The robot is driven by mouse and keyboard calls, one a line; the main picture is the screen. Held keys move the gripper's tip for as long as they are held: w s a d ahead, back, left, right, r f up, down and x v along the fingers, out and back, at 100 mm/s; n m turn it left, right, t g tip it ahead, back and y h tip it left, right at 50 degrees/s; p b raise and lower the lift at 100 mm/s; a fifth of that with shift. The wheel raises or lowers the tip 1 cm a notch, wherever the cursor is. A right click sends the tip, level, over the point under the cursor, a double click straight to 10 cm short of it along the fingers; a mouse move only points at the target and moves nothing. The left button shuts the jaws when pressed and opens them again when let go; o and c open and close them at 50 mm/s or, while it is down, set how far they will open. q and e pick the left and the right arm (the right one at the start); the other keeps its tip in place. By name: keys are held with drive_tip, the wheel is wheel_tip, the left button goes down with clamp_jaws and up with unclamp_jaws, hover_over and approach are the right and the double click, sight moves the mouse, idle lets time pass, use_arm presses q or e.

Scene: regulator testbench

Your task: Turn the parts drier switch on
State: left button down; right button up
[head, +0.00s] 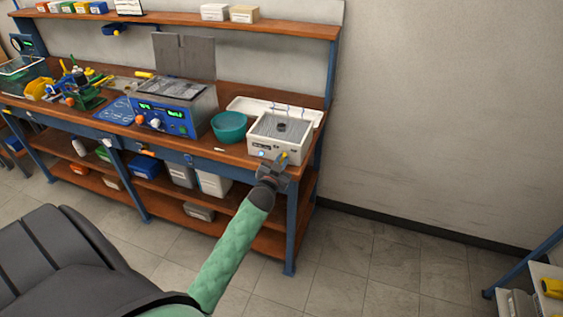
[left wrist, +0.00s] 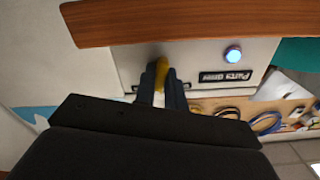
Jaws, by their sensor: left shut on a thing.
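The parts drier (head: 272,148) is a white box with a grey ribbed top at the right end of the bench. Its front shows in the left wrist view (left wrist: 190,58), with a "Parts drier" label (left wrist: 225,76) and a round blue-white light (left wrist: 233,54) that looks lit. A yellow switch (left wrist: 161,72) is on that front; it also shows in the head view (head: 284,157). My left gripper (head: 273,168) is at the drier's front, its dark fingers (left wrist: 162,90) shut on the switch and partly hiding it. My right gripper is out of view.
A teal bowl (head: 229,126) stands just left of the drier. Further left is a blue unit (head: 168,118) with green displays. The wooden bench edge (head: 218,154) runs below the drier, above a shelf of boxes.

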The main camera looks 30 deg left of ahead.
use_arm(q)
drive_tip(key=m, duration=0.3)
drive_tip(key=shift+m, duration=0.7)
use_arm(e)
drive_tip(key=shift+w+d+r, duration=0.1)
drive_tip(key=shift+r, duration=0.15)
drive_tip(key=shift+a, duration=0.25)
use_arm(q)
drive_tip(key=c, duration=1.5)
unclamp_jaws()
drive_tip(key=shift+o, duration=0.2)
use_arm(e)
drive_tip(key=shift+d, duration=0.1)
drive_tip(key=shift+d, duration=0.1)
